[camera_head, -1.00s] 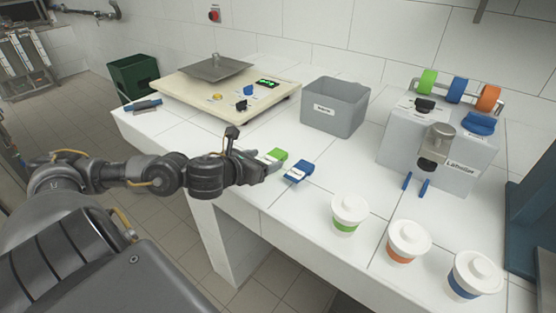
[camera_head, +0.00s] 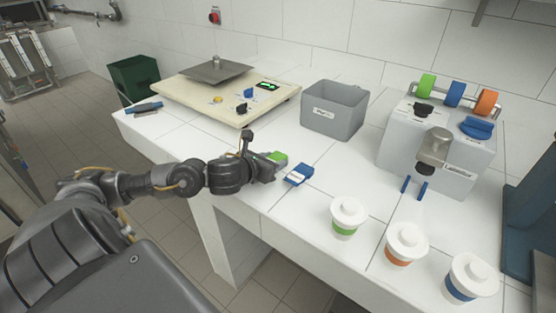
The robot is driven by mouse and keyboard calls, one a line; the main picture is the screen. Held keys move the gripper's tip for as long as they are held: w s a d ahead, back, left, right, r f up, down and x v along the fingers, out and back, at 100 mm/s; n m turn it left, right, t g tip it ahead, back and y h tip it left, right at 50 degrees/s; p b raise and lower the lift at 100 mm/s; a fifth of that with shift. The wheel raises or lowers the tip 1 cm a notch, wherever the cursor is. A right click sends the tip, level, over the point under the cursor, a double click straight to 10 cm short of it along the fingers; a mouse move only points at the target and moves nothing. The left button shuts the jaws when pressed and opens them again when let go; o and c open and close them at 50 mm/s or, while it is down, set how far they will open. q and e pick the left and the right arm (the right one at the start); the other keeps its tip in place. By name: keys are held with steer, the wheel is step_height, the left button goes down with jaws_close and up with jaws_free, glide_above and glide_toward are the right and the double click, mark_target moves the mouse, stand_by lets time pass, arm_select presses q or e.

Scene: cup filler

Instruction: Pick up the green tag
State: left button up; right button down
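The green tag (camera_head: 279,157) lies on the white tiled counter near its front edge, left of the blue tag (camera_head: 298,174). My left gripper (camera_head: 270,165) is at the green tag's near left end and overlaps it in the picture. The fingers are small and partly hidden by the wrist, so I cannot tell whether they are open or shut on the tag. My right gripper is not in view.
A grey bin (camera_head: 334,112), a scale (camera_head: 228,84) and a grey dispenser machine (camera_head: 436,150) stand farther back. Lidded cups with a green (camera_head: 346,217), an orange (camera_head: 405,245) and a blue band (camera_head: 470,278) stand at front right. Counter beyond the tags is clear.

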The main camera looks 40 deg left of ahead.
arm_select(q)
steer(key=c, duration=0.4)
steer(key=shift+c, duration=0.2)
